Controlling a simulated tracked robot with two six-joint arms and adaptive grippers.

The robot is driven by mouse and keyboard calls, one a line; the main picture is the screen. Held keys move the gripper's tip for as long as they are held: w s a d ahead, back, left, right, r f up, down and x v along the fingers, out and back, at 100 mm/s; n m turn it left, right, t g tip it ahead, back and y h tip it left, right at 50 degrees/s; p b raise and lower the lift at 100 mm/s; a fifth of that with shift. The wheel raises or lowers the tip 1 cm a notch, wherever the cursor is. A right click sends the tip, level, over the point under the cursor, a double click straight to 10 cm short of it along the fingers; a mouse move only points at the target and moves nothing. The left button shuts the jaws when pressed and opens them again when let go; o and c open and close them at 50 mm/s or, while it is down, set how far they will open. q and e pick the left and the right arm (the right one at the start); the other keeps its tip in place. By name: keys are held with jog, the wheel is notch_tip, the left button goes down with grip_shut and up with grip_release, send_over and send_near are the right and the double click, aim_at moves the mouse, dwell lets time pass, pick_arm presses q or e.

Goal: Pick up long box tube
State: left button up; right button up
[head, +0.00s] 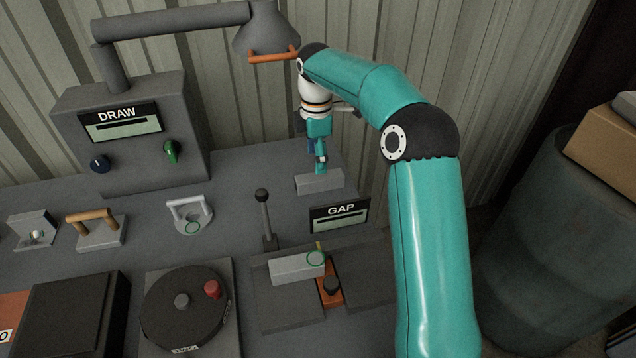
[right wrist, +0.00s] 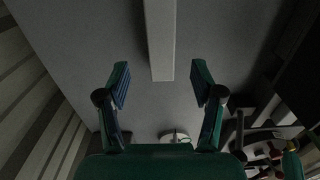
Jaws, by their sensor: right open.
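A long grey box tube (head: 320,183) lies on the grey bench top near its back right part. My right gripper (head: 321,166) is above it, pointing down, and overlaps its back edge in the head view. In the right wrist view the tube (right wrist: 160,38) runs down from the top edge, and its near end shows between the two spread fingers of my right gripper (right wrist: 159,80). There is a visible gap on both sides, and the gripper is open and empty. How far the fingertips are above the tube is hard to tell. My left gripper is not in view.
A GAP display (head: 339,215) stands just in front of the tube. A lever (head: 264,215) and another grey block (head: 297,268) are nearby. A DRAW console (head: 135,130) and a lamp with an orange handle (head: 273,56) are to the left. A barrel (head: 555,250) stands right.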

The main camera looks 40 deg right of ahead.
aim_at(320, 176)
jog(key=f, duration=0.5)
jog(key=shift+s+d+f, duration=0.1)
jog(key=shift+s+d, duration=0.15)
jog(key=shift+d, duration=0.05)
jog(key=shift+a+f, duration=0.1)
jog(key=shift+f, duration=0.15)
grip_shut()
jog(key=shift+r, duration=0.2)
